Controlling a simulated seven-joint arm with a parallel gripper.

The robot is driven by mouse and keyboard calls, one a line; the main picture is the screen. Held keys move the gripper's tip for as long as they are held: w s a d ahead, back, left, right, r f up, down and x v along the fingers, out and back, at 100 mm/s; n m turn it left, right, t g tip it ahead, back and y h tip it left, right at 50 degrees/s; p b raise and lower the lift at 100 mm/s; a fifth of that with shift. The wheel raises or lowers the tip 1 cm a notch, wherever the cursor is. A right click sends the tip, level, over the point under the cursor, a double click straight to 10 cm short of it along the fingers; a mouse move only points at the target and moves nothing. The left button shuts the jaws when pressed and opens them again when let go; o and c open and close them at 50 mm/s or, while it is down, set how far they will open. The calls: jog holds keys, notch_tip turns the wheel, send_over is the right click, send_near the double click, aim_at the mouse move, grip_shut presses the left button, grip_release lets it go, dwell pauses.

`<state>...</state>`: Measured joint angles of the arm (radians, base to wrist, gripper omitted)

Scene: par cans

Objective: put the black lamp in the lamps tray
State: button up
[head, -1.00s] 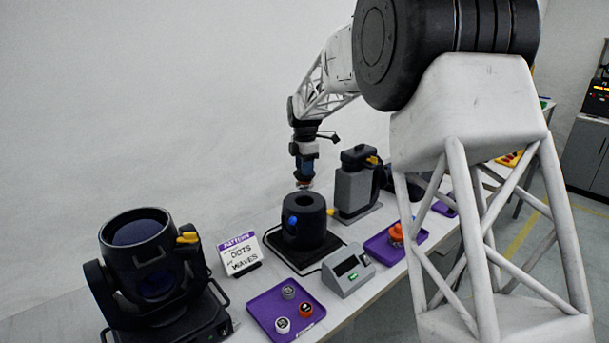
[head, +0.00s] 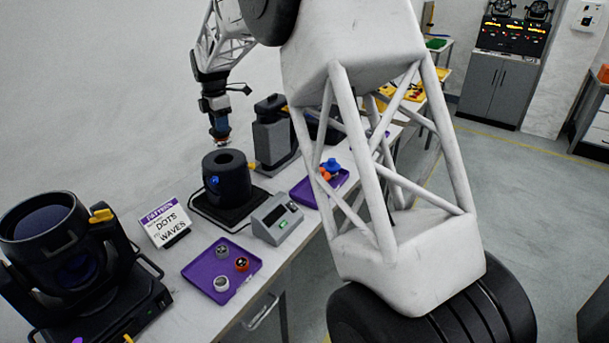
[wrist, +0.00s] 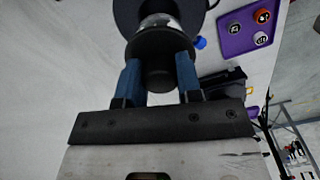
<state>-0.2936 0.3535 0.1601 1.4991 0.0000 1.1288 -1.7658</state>
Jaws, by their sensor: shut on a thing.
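My gripper (head: 220,135) is shut on a dark lamp, the black lamp (wrist: 150,72), whose black base sits between the blue fingers in the wrist view. A clear, shiny part of it shows beyond the base. The lamp hangs just above the black can (head: 227,182), which has a hole in its top and a blue knob on its side. A purple tray (head: 303,197) with an orange and a blue piece stands right of the can, partly hidden by my arm. I cannot read any label on it.
A nearer purple tray (head: 205,284) holds three small round pieces. A grey box with a display (head: 277,219) stands between the trays. A grey device (head: 273,138) stands behind the can. A sign (head: 166,226) and a large black spotlight (head: 65,260) are at the left.

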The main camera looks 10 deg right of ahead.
jog(key=s+d+f+m, duration=0.2)
jog(key=d+f+m, duration=0.1)
jog(key=d+m, duration=0.8)
jog(key=s+d+f+m, duration=0.2)
jog(key=d+m, duration=0.6)
jog(key=d, duration=0.7)
jog(key=s+d+f+n, duration=0.1)
jog(key=s+f+n, duration=1.2)
jog(key=n, duration=0.6)
jog(key=shift+s+d+f, duration=0.3)
jog(key=shift+s, duration=0.65)
jog(key=w+f, duration=0.1)
jog(key=w, duration=1.5)
jog(key=shift+f, duration=0.25)
jog(key=shift+d, duration=0.1)
